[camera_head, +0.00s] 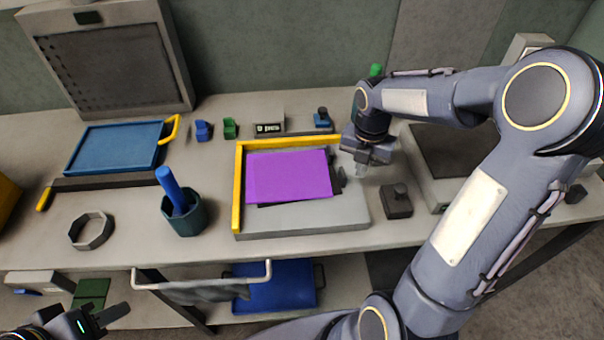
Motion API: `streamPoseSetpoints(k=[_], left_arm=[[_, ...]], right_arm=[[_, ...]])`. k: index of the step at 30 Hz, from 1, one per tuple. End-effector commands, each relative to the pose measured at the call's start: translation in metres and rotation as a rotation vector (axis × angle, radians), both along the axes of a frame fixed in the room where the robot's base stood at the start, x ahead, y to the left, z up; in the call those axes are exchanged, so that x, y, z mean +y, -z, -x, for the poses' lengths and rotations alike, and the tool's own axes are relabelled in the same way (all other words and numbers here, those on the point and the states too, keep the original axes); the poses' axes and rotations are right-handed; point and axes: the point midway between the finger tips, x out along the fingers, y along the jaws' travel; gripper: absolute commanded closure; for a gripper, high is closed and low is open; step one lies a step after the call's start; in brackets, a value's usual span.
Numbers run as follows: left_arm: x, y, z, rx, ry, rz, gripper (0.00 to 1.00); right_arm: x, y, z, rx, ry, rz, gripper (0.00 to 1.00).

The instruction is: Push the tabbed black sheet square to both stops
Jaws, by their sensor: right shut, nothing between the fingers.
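A purple sheet (288,176) lies slightly turned on a grey board (305,218). The black sheet (264,205) is mostly hidden beneath it; a dark strip shows along the front edge. A dark tab (341,178) sticks out at the right. Yellow stops run along the board's left side (238,190) and back (290,142). The purple sheet's left edge is close to the left stop; whether the black sheet touches either stop is hidden. My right gripper (361,170) is shut and empty, just right of the tab. My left gripper (98,320) is low at the left, away from the board.
A dark block with a knob (397,202) stands right of the board. A cup with a blue handled tool (183,211) and an octagonal ring (91,231) stand left. A blue tray (113,148) lies behind them. A small sign (270,127) stands behind the board.

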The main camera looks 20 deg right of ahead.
Motion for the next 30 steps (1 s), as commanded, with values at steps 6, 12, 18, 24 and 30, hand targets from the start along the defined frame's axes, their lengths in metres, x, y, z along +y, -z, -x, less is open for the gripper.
streamPoseSetpoints(k=[6, 12, 18, 24, 30], left_arm=[[0.000, 0.000, 0.000, 0.000, 0.000, 0.000, 0.64], [0.000, -0.001, 0.000, 0.000, 0.000, 0.000, 0.64], [0.000, -0.001, 0.000, 0.000, 0.000, 0.000, 0.64], [0.000, -0.001, 0.000, 0.000, 0.000, 0.000, 0.64], [0.000, -0.001, 0.000, 0.000, 0.000, 0.000, 0.64]], right_arm=[[0.000, 0.000, 0.000, 0.000, 0.000, 0.000, 1.00], [0.006, 0.000, -0.002, 0.001, -0.003, -0.001, 1.00], [0.013, 0.000, -0.004, 0.001, -0.001, -0.001, 1.00], [0.019, 0.000, -0.006, 0.001, -0.001, 0.000, 1.00], [0.026, 0.000, -0.008, 0.001, -0.002, 0.000, 1.00]])
